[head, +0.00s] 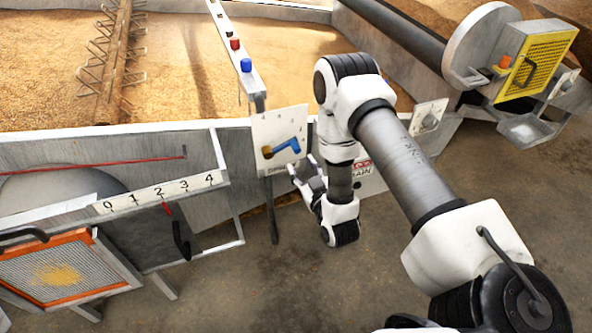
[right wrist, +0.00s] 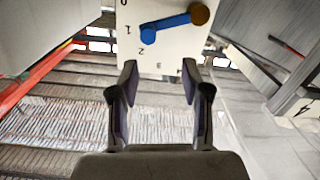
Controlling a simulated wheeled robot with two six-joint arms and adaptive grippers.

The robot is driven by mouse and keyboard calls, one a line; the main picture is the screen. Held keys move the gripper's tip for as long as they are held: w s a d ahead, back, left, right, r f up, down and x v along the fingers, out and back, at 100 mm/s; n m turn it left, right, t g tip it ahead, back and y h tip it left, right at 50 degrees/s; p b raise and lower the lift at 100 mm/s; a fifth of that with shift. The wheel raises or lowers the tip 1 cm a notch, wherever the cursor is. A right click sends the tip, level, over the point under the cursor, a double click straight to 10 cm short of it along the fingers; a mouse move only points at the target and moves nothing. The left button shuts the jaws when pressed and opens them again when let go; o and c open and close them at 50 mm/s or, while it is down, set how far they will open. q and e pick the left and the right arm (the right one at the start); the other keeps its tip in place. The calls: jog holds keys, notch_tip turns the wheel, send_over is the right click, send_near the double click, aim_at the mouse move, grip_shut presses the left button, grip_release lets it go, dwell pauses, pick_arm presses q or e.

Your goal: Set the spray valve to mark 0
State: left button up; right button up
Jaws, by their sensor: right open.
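The spray valve plate (head: 290,122) is a pale panel on the trough's front wall. Its blue lever (head: 284,147) turns on a brown pivot (head: 267,152) and points right in the head view. In the right wrist view, the lever (right wrist: 168,26) runs from the brown pivot (right wrist: 200,14) towards the plate's marks. Its free end lies between marks 1 and 2; mark 0 is partly cut off at the top edge. My right gripper (head: 303,167) is just below and right of the lever. In the wrist view its fingers (right wrist: 160,76) are open, empty and apart from the lever.
A bar with blue and red knobs (head: 235,44) rises above the plate. Left is a numbered scale (head: 158,193) with a dark-handled red lever (head: 180,235). An orange-framed screen (head: 50,270) stands lower left, a yellow grille (head: 538,65) upper right. Grain fills the trough behind.

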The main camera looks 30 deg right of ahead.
aim_at(298, 151)
jog(key=shift+t+h, duration=0.3)
jog(key=shift+h, duration=0.1)
jog(key=x, duration=0.2)
jog(key=d+f+x, duration=0.1)
jog(key=x, duration=0.2)
jog(key=b+x, duration=0.1)
jog(key=x, duration=0.2)
jog(key=shift+d+f, duration=0.2)
jog(key=shift+f, duration=0.05)
grip_shut()
